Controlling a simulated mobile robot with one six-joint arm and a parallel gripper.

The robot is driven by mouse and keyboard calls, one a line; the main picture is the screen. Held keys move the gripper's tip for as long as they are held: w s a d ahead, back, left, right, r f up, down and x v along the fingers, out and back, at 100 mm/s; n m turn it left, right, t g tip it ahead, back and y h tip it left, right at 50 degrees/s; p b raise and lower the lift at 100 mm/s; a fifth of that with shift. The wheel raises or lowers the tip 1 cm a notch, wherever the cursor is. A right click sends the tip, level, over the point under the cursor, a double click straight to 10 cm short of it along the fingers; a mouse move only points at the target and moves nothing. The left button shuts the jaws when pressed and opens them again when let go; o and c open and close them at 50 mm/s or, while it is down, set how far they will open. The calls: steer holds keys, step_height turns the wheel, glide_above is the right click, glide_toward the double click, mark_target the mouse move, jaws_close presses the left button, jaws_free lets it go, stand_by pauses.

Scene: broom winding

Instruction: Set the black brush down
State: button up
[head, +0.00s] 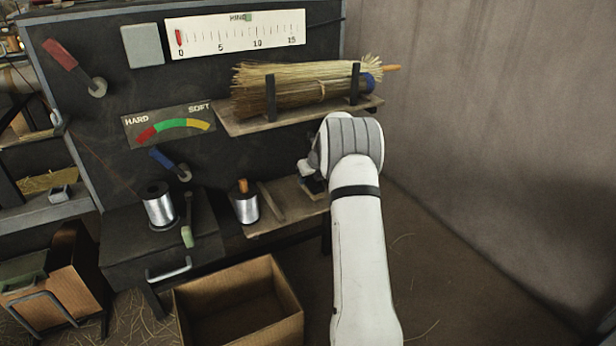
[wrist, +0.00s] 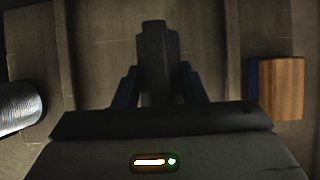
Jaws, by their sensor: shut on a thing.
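The black brush (wrist: 158,48) is a dark, narrow shape between my fingers in the wrist view. My gripper (wrist: 158,88) is shut on it. In the head view my gripper (head: 311,181) is at the right end of the low wooden shelf (head: 282,223), mostly hidden by my white arm. Only a small dark part shows there, so I cannot tell brush from finger. The shelf boards fill the wrist view behind the brush. I cannot tell whether the brush touches the shelf.
A wooden block with a blue side (wrist: 281,88) is right of the gripper. Straw bundles (head: 300,88) lie on the upper shelf. An open cardboard box (head: 285,325) stands below.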

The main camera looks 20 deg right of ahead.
steer(key=o, duration=1)
steer(key=shift+o, duration=0.2)
